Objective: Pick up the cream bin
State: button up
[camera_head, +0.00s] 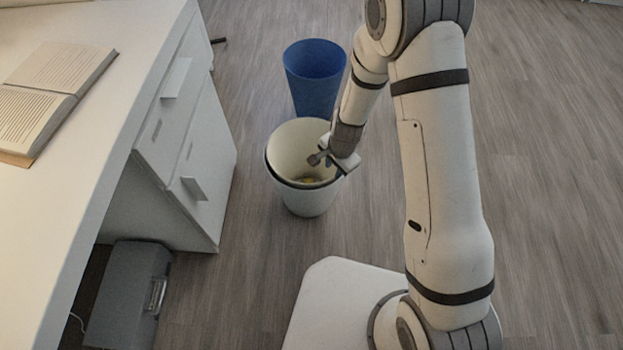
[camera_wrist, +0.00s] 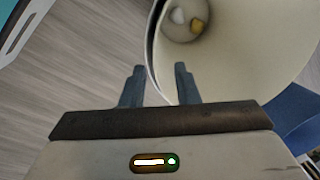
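The cream bin (camera_head: 308,203) stands upright on the wooden floor, in front of a blue bin. Something small and yellow lies at its bottom. In the wrist view the cream bin (camera_wrist: 245,65) fills the upper right, with a white and a yellow item inside. My gripper (camera_head: 327,160) is at the bin's right side by the rim. In the wrist view my gripper (camera_wrist: 158,83) has its two fingers apart, with the bin's near wall edge between them and visible gaps. Whether a finger touches the wall is not clear.
The blue bin (camera_head: 315,85) stands just behind the cream bin. A white desk (camera_head: 130,60) with drawers (camera_head: 190,150) is at the left, an open book (camera_head: 50,90) on top. A grey box (camera_head: 130,295) sits under it. The floor at the right is clear.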

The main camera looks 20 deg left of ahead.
notch_tip(320, 180, down, 5)
jog(key=b, duration=0.3)
jog(key=shift+w+a+r, duration=0.1)
jog(key=shift+r, duration=0.2)
jog(key=shift+c, duration=0.2)
grip_shut()
